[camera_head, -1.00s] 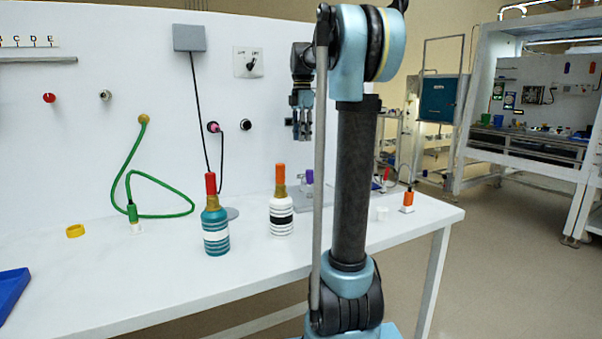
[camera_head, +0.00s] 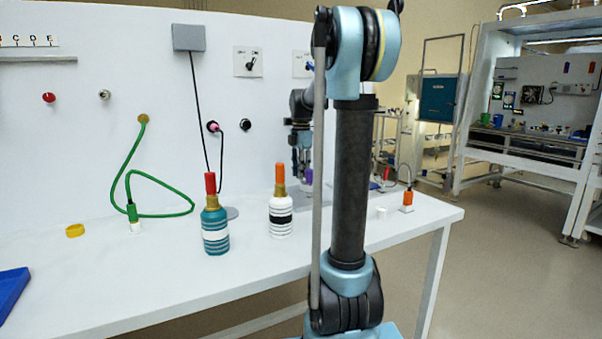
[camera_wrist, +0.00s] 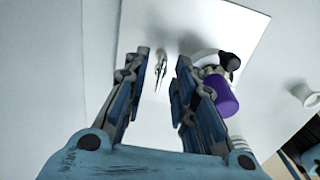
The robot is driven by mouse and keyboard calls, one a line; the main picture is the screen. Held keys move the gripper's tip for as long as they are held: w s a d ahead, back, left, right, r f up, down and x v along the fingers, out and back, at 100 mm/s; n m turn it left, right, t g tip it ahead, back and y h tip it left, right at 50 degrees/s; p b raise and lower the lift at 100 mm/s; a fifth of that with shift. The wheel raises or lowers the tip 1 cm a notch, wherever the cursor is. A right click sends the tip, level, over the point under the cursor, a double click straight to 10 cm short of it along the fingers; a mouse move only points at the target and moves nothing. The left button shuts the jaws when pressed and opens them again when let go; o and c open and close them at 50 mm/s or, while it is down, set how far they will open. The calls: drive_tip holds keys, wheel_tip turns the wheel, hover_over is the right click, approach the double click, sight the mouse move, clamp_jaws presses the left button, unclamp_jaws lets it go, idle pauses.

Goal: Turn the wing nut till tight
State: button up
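A small metal part (camera_wrist: 161,68), probably the wing nut, stands on a pale plate (camera_wrist: 245,28) in the wrist view. Its wings look narrow and on edge from above. My gripper (camera_wrist: 163,62) is open, with one finger on each side of the part in the picture; I see no contact, and the height gap cannot be judged. In the head view my gripper (camera_head: 302,166) points down over the back of the bench, partly behind my arm. The wing nut cannot be made out in the head view.
A purple-capped item (camera_wrist: 220,95) with a black knob (camera_wrist: 230,62) sits close beside my right finger. A white cup-like piece (camera_wrist: 305,95) lies farther right. On the bench stand a teal bottle (camera_head: 215,232) and a white bottle (camera_head: 280,218).

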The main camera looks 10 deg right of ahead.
clamp_jaws()
